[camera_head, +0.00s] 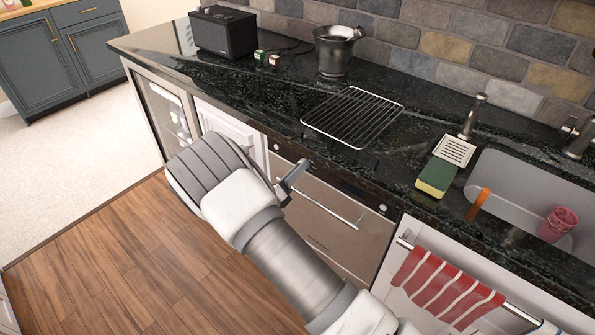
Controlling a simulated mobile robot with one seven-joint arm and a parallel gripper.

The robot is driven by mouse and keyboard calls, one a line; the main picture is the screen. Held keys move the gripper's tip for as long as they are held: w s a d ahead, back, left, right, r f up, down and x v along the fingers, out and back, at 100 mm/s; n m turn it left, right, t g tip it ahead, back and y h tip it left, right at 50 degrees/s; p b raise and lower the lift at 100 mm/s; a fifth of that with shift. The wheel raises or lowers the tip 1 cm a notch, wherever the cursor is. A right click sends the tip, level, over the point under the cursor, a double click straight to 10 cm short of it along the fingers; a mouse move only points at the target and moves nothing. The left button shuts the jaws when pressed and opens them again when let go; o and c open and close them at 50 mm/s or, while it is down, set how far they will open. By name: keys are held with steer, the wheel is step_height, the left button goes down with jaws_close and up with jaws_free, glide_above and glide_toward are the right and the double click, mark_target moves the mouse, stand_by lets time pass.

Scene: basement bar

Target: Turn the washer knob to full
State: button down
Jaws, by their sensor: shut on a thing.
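The washer (318,224) is a steel-fronted appliance under the dark counter, with a bar handle and a narrow dark control panel along its top. A small round light dial (383,208) shows at the panel's right end. My gripper (297,170) is at the left part of the panel, with its fingertips against it. It is shut on the washer knob, which is mostly hidden behind the fingers. The knob's setting cannot be read.
The counter (270,95) above holds a wire rack (353,118), a dark bucket (336,52), a black speaker (223,32) and a sponge (436,177). A sink (515,185) is at right. A striped towel (445,285) hangs below it. Wooden floor (130,260) at left is clear.

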steer(key=m+b, duration=0.1)
steer(key=m, duration=0.1)
steer(key=m+b, duration=0.1)
steer(key=m, duration=0.1)
steer(key=shift+f+m+h, duration=0.2)
steer(key=shift+m+h, duration=0.1)
steer(key=m+b, duration=0.2)
steer(key=m, duration=0.2)
steer(key=m+h+b, duration=0.1)
steer(key=m+b, duration=0.1)
steer(key=m, duration=0.2)
steer(key=shift+m, duration=0.4)
steer(key=shift+a+m+h+b, duration=0.1)
steer(key=shift+m+h+b, duration=0.2)
steer(key=shift+m+b, duration=1.1)
steer(key=shift+m+p, duration=0.45)
steer(key=shift+m, duration=0.35)
steer(key=c, duration=0.5)
jaws_free()
